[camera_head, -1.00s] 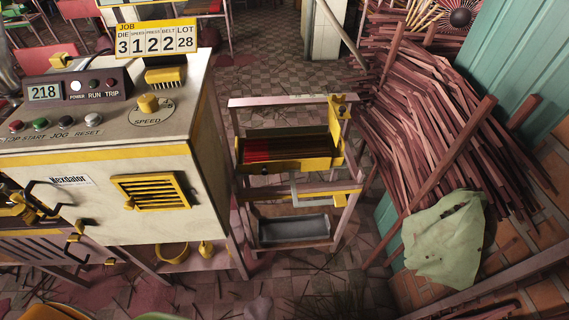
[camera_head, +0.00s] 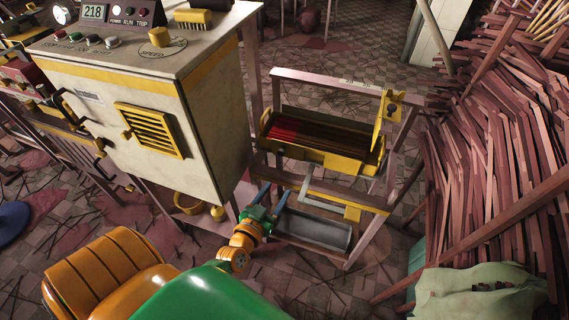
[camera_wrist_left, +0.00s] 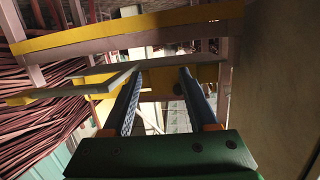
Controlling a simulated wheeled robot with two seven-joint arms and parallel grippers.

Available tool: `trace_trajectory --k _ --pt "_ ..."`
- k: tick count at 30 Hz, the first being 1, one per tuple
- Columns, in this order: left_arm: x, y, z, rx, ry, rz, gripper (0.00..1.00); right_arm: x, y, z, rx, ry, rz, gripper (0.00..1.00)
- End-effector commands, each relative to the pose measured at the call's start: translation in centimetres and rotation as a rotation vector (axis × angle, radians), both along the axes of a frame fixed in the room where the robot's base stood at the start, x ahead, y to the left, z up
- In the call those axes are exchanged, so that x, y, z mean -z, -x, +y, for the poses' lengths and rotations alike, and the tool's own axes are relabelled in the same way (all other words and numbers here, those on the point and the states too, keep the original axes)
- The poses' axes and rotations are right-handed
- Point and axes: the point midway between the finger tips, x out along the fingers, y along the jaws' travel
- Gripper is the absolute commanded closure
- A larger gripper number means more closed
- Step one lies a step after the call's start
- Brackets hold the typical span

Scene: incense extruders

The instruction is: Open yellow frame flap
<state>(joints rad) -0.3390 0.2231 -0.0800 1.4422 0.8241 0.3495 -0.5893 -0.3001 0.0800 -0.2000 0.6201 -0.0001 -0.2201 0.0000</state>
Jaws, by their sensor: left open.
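The yellow-fronted tray (camera_head: 325,162) sits on the pink frame (camera_head: 355,85), with dark red sticks inside. A dark knob is near its left front corner. An upright yellow plate (camera_head: 383,122) stands at the tray's right end. I cannot tell which yellow part is the flap. A grey bent bar (camera_head: 325,203) hangs under the tray. My left gripper (camera_head: 273,193) is open and empty, low in front of the frame's left side. In the left wrist view, a yellow panel with a dark round spot (camera_wrist_left: 160,82) shows beyond the parted fingers, and the bar (camera_wrist_left: 70,92) is left of them.
The cream machine cabinet (camera_head: 205,130) with a yellow vent stands close to the left of the frame. A grey bin (camera_head: 315,231) is low in the frame. A big pile of reddish sticks (camera_head: 490,150) and a pale green cloth (camera_head: 480,297) are on the right.

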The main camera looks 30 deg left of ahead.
Motion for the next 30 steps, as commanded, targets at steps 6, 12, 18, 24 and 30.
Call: trace_trajectory --k 6,12,18,24,30 --pt "-4.9 -1.9 2.4 -0.091 0.000 -0.198 0.41 1.9 0.0 0.0 0.000 -0.001 0.000 0.50" --pt "-5.1 -5.8 3.4 -0.094 0.001 -0.200 0.41 2.3 0.0 0.1 0.000 -0.001 0.000 0.50" --pt "-5.0 -8.1 3.9 -0.092 0.001 -0.195 0.41 2.8 0.0 0.1 0.000 -0.001 0.000 0.50" --pt "-5.1 -8.3 3.9 -0.091 0.002 -0.194 0.41 2.7 0.0 0.1 0.000 -0.001 0.000 0.50" --pt "-5.1 -8.2 3.9 -0.091 0.002 -0.194 0.87 2.7 0.0 0.1 0.001 -0.001 0.000 0.50"
